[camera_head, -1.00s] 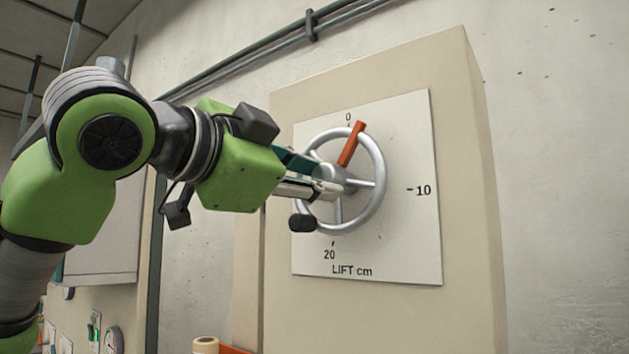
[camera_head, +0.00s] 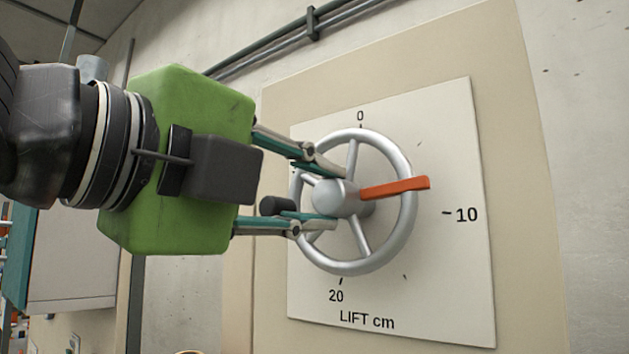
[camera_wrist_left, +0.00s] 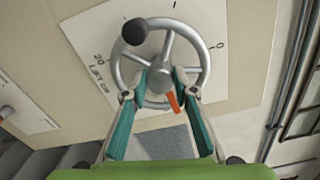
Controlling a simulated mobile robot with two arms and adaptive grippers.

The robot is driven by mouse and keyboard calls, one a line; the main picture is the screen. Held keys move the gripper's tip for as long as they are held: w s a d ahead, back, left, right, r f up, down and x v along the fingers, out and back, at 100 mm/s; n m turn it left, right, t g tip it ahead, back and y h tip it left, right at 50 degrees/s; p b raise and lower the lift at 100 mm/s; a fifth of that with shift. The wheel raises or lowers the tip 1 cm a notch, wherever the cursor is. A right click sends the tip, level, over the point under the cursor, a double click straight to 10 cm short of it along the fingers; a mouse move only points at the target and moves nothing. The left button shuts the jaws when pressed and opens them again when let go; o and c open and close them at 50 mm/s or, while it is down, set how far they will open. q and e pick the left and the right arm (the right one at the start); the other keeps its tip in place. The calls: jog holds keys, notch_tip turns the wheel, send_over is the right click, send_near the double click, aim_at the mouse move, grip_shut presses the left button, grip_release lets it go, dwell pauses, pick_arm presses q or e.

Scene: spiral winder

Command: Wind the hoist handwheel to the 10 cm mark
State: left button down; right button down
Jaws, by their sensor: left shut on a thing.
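The silver handwheel (camera_head: 405,225) is mounted on a white dial plate (camera_head: 455,290) marked 0, 10 and 20, "LIFT cm". Its orange pointer (camera_head: 410,187) points right; its tip is a little above the 10 tick (camera_head: 447,213) in the head view. The dark crank knob (camera_head: 277,206) is at the wheel's left side; it also shows in the left wrist view (camera_wrist_left: 134,31). My left gripper (camera_head: 325,194) is shut on the round centre hub (camera_head: 335,198), one finger above and one below it. In the left wrist view the fingers flank the hub (camera_wrist_left: 161,76). My right gripper is not in view.
The dial plate sits on a beige housing (camera_head: 535,270) against a concrete wall (camera_head: 590,130). Dark pipes (camera_head: 300,30) run along the wall above. A pale cabinet (camera_head: 80,255) stands at the left. Free room lies right of the wheel.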

pick_arm(q)
jog(key=shift+m+p, duration=0.65)
jog(key=shift+m, duration=0.65)
jog(key=c, duration=1.6)
grip_release()
jog(key=shift+c, duration=0.2)
jog(key=shift+s+a+r, duration=0.1)
jog(key=shift+s+a, duration=0.2)
jog(key=shift+s, duration=0.15)
jog(key=v, duration=1.1)
